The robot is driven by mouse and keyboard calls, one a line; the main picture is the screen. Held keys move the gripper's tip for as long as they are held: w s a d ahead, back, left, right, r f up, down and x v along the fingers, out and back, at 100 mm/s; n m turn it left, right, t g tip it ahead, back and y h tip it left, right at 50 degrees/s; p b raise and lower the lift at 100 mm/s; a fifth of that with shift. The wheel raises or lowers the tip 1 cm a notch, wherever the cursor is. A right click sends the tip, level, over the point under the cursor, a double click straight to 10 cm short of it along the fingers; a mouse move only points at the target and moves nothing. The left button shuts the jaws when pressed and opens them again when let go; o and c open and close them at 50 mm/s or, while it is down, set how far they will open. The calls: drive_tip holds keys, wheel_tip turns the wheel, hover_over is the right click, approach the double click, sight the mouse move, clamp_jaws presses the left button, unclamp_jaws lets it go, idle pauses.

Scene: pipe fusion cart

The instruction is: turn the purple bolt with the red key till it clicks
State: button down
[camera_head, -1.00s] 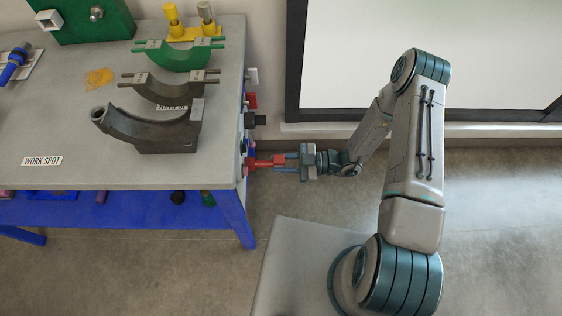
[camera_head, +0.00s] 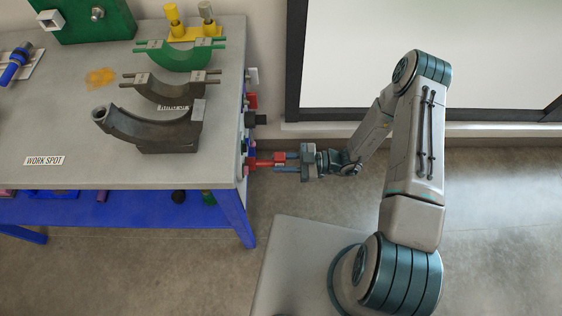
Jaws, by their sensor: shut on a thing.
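My gripper (camera_head: 289,162) is shut on the red key (camera_head: 268,161) beside the right end of the cart. The key points left, level, with its tip at the cart's side panel. The purple bolt is not clear in this view; the key's tip and the panel edge hide that spot, so I cannot tell whether the key sits on the bolt.
The grey cart top (camera_head: 75,130) carries grey curved clamps (camera_head: 150,127), a green clamp (camera_head: 180,55) and a yellow stand (camera_head: 195,32). Other coloured parts stick out from the side panel, including a black knob (camera_head: 256,119).

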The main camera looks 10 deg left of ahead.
drive_tip(key=shift+v, duration=1.95)
drive_tip(key=shift+v, duration=1)
